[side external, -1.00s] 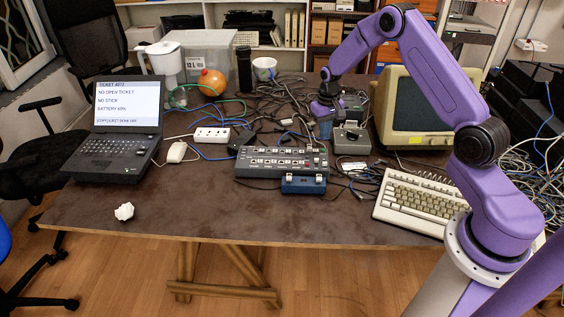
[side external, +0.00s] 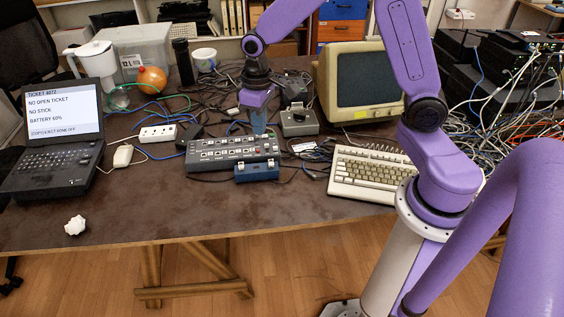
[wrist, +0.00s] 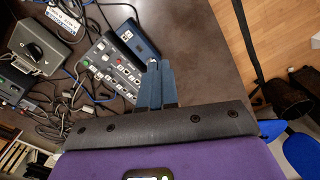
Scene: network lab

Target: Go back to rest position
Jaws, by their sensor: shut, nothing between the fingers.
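My gripper (side external: 258,130) points down just behind the right part of the grey control panel with rows of buttons (side external: 215,150). Its blue fingers are together with nothing between them. In the wrist view the shut fingers (wrist: 156,80) show in the middle, over the table beside the panel (wrist: 108,68). How high the fingertips are above the table I cannot tell. My arm reaches over the table from the right.
A blue box (side external: 257,170) sits at the panel's front edge. A grey device (side external: 298,122), monitor (side external: 362,85) and keyboard (side external: 372,172) stand to the right. A laptop (side external: 55,135) and crumpled paper (side external: 75,225) are left.

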